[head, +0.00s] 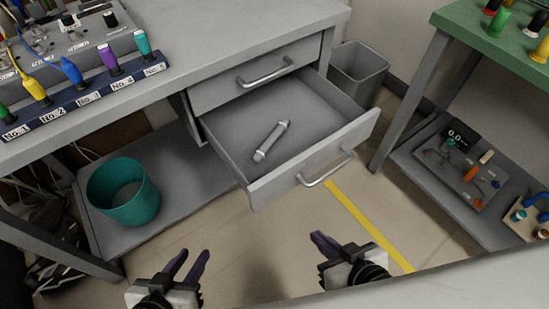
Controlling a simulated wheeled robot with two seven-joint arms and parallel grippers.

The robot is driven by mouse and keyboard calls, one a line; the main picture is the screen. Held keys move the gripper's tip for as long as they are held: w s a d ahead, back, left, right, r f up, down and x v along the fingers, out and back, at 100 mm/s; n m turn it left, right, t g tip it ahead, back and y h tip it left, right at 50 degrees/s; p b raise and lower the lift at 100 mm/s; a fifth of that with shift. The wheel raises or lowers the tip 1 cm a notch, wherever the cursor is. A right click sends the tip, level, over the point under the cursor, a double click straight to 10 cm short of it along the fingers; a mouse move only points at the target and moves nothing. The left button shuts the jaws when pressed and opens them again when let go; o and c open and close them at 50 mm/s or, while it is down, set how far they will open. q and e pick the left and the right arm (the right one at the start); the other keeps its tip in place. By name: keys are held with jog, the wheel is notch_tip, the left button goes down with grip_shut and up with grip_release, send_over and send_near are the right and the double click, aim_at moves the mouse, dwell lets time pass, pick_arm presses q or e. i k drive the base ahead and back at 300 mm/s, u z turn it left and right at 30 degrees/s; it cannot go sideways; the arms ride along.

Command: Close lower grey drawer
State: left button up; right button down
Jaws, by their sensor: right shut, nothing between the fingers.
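The lower grey drawer (258,194) is pulled well out of the grey desk, in the middle of the head view. Its silver bar handle (325,170) is on the front panel. A small grey cylinder with pale ends (270,141) lies inside on the drawer floor. My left gripper (190,254) is open and empty, below and left of the drawer front. My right gripper (319,238) is shut and empty, below the handle and apart from it.
The upper drawer (225,91) is closed. A teal bin (123,193) stands on the desk's lower shelf at left. A grey waste bin (358,72) is behind the drawer at right. A green-topped table (470,25) stands at right. Floor with a yellow line (365,222) is clear before the drawer.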

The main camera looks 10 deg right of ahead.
aim_at(325, 124)
jog(key=u, duration=1.45)
jog(key=k, duration=0.5)
jog(key=z, duration=1.25)
